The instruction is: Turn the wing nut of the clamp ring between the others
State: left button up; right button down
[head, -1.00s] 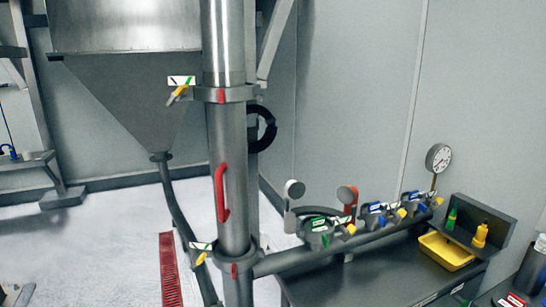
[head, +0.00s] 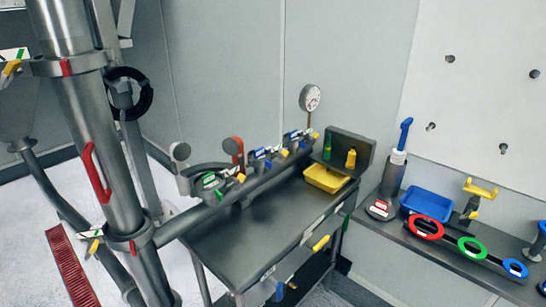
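Several clamp rings with yellow wing nuts show in the head view. Three sit in a row on the sloping pipe above the bench: a near one with a green tag (head: 212,181), a middle one with a blue tag (head: 260,155), and a far one with a blue tag (head: 293,136). The middle one's yellow wing nut (head: 284,152) sticks out to the right. The upright pipe has an upper clamp ring (head: 70,66) and a lower clamp ring (head: 130,238), each with a yellow piece at its left. Neither of my grippers is in view.
A dark bench (head: 250,235) stands under the sloping pipe, with a yellow tray (head: 326,180) on it. A gauge (head: 310,97) rises at the pipe's far end. A shelf at right holds a blue tray (head: 428,204) and coloured rings. The upright pipe (head: 100,150) stands at left.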

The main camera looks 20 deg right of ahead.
aim_at(282, 156)
jog(key=l+u, duration=0.1)
jog(key=l, duration=1.55)
jog(key=k, duration=0.05)
